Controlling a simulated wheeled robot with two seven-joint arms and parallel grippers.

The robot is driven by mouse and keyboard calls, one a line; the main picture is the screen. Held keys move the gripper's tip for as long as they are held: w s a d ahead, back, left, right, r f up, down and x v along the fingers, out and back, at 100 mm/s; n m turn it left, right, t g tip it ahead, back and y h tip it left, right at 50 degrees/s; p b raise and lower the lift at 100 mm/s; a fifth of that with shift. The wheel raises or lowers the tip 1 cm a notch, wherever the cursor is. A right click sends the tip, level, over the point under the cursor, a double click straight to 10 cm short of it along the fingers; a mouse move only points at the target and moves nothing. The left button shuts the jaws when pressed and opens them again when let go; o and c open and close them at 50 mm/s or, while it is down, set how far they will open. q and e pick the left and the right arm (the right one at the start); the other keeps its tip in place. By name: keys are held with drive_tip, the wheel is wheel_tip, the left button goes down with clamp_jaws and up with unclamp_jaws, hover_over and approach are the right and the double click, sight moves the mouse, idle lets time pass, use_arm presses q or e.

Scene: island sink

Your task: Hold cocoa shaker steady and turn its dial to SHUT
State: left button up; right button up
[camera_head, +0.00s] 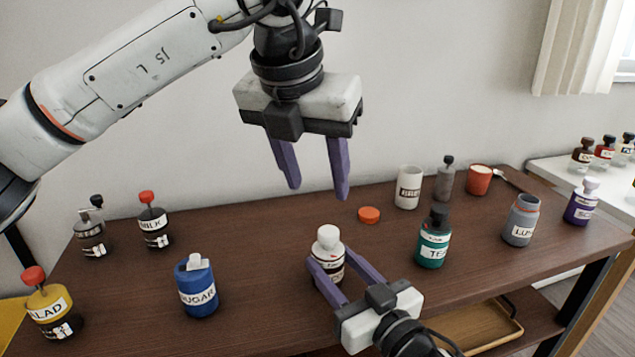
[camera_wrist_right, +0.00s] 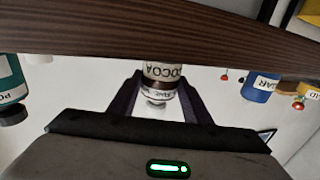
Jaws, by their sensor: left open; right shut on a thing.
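The cocoa shaker (camera_head: 328,251) is a small bottle with a white top and a dark body with a pale label. It stands upright on the brown table. My right gripper (camera_head: 328,277) is shut on its body from the front right. In the right wrist view the shaker (camera_wrist_right: 162,76) appears upside down between the purple fingers, with COCOA readable on its label. My left gripper (camera_head: 317,193) is open and empty, pointing down above and a little behind the shaker's white top. The dial's setting is too small to read.
A blue sugar container (camera_head: 197,290) stands left of the shaker and a teal bottle (camera_head: 433,240) right of it. An orange lid (camera_head: 369,215) lies behind.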

drive_tip(key=o, duration=1.2)
